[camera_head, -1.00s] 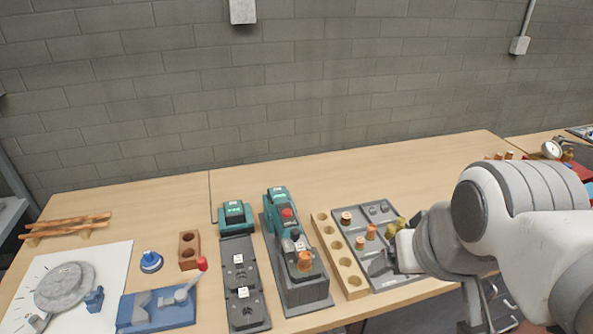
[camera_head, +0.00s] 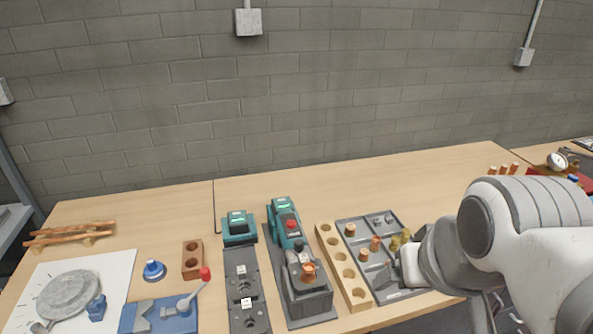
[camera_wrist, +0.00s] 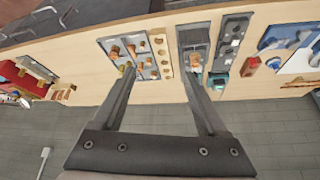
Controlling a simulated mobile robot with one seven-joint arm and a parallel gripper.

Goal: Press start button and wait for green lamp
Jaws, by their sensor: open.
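A teal control box (camera_head: 285,220) with a red button (camera_head: 291,225) and a small green-lit panel (camera_head: 279,207) stands at the back of a dark grey fixture (camera_head: 306,300). A copper fitting (camera_head: 308,272) sits at the front of this fixture. A second teal box (camera_head: 240,226), also with a green-lit panel, tops a flatter grey fixture (camera_head: 243,284) to its left. I cannot tell which button is the start button. My gripper (camera_wrist: 157,58) is open and empty in the wrist view, with the bench beyond its fingers. In the head view its fingers are mostly hidden, right of the fixtures.
A wooden block with holes (camera_head: 343,266) and a grey parts tray (camera_head: 394,287) lie between the fixture and my arm. A blue fixture with a red-knobbed lever (camera_head: 205,274) lies left. The bench's back strip (camera_head: 350,180) is clear.

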